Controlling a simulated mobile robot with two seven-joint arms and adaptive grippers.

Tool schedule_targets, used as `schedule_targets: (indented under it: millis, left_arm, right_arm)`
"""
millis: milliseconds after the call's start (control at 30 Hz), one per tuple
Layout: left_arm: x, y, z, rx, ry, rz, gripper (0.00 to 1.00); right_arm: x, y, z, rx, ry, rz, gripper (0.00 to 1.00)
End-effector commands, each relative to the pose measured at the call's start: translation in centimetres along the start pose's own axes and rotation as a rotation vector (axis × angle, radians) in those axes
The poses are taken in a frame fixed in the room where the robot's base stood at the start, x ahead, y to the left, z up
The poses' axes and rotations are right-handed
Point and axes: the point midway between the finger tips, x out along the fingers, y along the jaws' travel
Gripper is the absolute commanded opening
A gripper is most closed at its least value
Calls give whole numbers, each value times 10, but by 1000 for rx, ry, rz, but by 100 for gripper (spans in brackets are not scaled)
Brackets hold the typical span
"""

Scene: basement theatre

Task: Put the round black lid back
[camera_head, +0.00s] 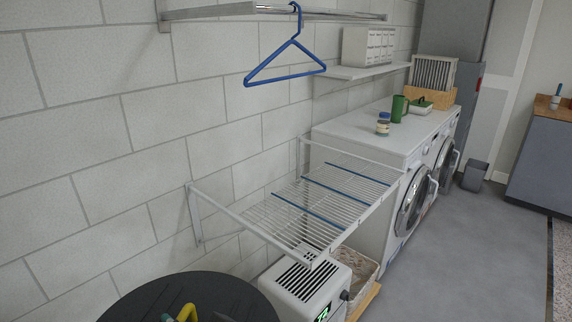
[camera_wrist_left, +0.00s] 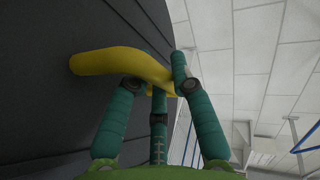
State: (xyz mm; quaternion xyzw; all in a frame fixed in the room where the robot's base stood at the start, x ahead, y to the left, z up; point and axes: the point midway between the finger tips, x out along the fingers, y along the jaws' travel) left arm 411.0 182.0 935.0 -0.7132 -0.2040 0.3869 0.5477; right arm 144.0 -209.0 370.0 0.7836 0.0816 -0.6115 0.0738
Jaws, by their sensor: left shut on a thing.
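The round black lid (camera_head: 150,296) fills the bottom left of the head view, with its front cut off by the frame edge. A yellow curved handle (camera_head: 188,312) stands on its top. In the left wrist view the lid (camera_wrist_left: 60,115) is a dark grooved surface, and the handle (camera_wrist_left: 105,62) crosses in front of it. My left gripper (camera_head: 178,317), with teal fingers, is shut on the handle; its fingers (camera_wrist_left: 158,82) close around the handle's end in the wrist view. What lies under the lid is hidden. My right gripper is not in view.
A white wire drying rack (camera_head: 340,192) juts from the wall beyond the lid. Below it are a white appliance (camera_head: 305,285) and a basket (camera_head: 362,268). A blue hanger (camera_head: 285,78) hangs above. Washing machines (camera_head: 350,130) stand farther back. Grey floor (camera_head: 470,255) is clear on the right.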

Motion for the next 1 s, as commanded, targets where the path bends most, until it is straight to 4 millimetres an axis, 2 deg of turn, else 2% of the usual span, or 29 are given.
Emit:
schedule_targets:
  millis: [33,100,300,500,700,1000]
  left_arm:
    - [-7,-14,0,-6,-8,-3,0]
    - [-11,-20,2,-9,-20,-4,0]
    - [-16,-26,6,-10,-26,-7,0]
    - [-10,-27,8,38,120,2,0]
    - [-14,-27,6,98,288,23,0]
    - [-17,-26,5,117,339,35,0]
  right_arm:
    - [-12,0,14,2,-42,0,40]
    - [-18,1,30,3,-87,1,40]
    - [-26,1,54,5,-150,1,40]
    - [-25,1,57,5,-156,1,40]
    - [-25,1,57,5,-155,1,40]
    - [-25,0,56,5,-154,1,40]
